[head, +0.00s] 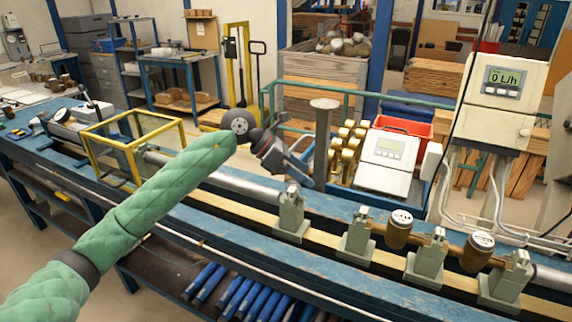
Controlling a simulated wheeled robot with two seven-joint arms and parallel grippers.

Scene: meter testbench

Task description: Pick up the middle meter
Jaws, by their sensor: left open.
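Two brass meters with white dials are held in line between grey-green clamp stands on the blue bench. One meter (398,230) sits right of centre, between the second and third stands. The other meter (477,251) sits further right, between the third and last stands. The space between the first stand (291,215) and the second stand (356,235) holds no meter. My left gripper (307,176) is open and empty, above and behind the first stand, left of both meters and apart from them. My right gripper is not in view.
A yellow frame (128,146) stands on the bench at left. Behind the bench are a white display box (386,160), a grey post (322,140), brass parts in a crate (347,148) and a wall display (503,90). The bench front near the meters is clear.

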